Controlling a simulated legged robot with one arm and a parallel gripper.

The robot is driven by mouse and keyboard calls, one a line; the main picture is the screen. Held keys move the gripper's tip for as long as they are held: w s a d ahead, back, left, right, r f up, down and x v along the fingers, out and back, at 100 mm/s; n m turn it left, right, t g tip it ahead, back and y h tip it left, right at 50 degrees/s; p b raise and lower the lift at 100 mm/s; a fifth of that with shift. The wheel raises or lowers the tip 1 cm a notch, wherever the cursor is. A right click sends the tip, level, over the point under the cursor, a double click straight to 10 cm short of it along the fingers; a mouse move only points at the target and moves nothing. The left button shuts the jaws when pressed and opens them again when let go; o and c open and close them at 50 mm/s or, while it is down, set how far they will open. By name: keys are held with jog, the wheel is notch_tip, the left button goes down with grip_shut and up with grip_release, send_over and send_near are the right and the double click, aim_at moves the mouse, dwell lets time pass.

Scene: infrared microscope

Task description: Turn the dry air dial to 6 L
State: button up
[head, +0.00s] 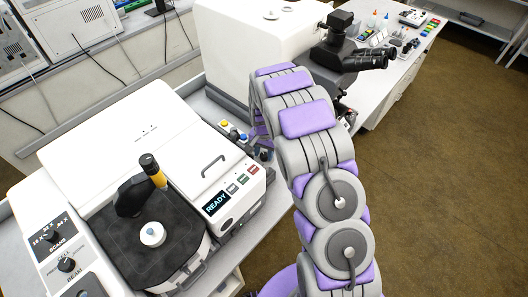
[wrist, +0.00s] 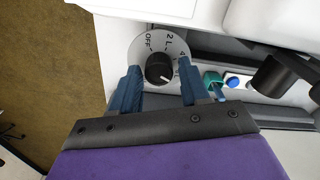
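The dry air dial (wrist: 158,66) is a black knob on a round pale scale plate in the wrist view. The plate reads OFF at upper left, 2 L at the top and 4 at upper right. A small white mark on the knob points to the lower right, beyond the 4; any label there is hidden. My gripper (wrist: 160,72) is open, with one blue finger on each side of the knob. Small gaps seem to show between fingers and knob. In the head view my arm hides the gripper, and I cannot make out the dial.
A teal knob (wrist: 212,79) and a blue-topped button (wrist: 233,81) sit just right of the right finger. Black eyepiece-like parts (wrist: 271,77) are further right. In the head view, a white instrument with a READY display (head: 216,203) stands left of my arm; open floor (head: 440,170) lies right.

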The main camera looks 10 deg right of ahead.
aim_at(263, 154)
jog(key=shift+o, duration=1)
jog(key=shift+r, duration=0.1)
notch_tip(263, 154, up, 17)
jog(key=shift+p, duration=0.3)
jog(key=shift+a, duration=0.1)
jog(key=s+r+n+g+b, duration=0.1)
jog(key=s+r+n+b, duration=0.2)
jog(key=s, duration=3.9)
jog(key=n+b, duration=0.4)
jog(key=shift+d+g, duration=0.3)
jog(key=shift+g, duration=0.1)
jog(key=shift+s, duration=0.1)
